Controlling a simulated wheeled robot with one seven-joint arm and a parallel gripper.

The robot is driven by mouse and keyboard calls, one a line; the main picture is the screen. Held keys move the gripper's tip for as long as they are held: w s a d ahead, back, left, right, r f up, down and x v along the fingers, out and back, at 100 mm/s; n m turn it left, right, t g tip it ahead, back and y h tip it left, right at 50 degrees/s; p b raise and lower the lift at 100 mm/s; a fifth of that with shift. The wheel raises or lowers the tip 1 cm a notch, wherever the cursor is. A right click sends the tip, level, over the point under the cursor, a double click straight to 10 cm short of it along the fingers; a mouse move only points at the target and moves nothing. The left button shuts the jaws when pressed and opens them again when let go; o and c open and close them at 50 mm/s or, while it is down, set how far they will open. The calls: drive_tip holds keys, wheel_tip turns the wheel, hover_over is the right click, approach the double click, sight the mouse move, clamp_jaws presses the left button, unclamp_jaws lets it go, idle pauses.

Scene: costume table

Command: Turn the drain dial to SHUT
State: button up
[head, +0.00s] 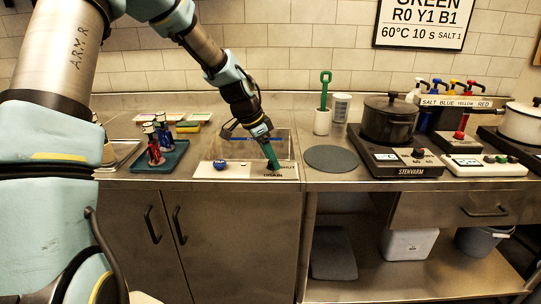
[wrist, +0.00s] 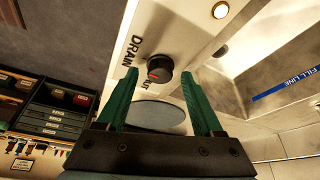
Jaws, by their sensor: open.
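The drain dial (wrist: 160,68) is a small black round knob with a red mark on its face. It sits on the white panel (head: 238,170) along the sink's front edge, beside the printed word DRAIN (wrist: 129,50). In the head view my gripper (head: 272,165) hides the dial.
A blue knob (head: 220,164) is at the panel's left end. The sink basin (head: 275,147) is behind the panel. A tray of bottles (head: 160,160) is to the left.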

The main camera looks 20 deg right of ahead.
drive_tip(key=shift+f, duration=0.2)
clamp_jaws()
idle(0.5)
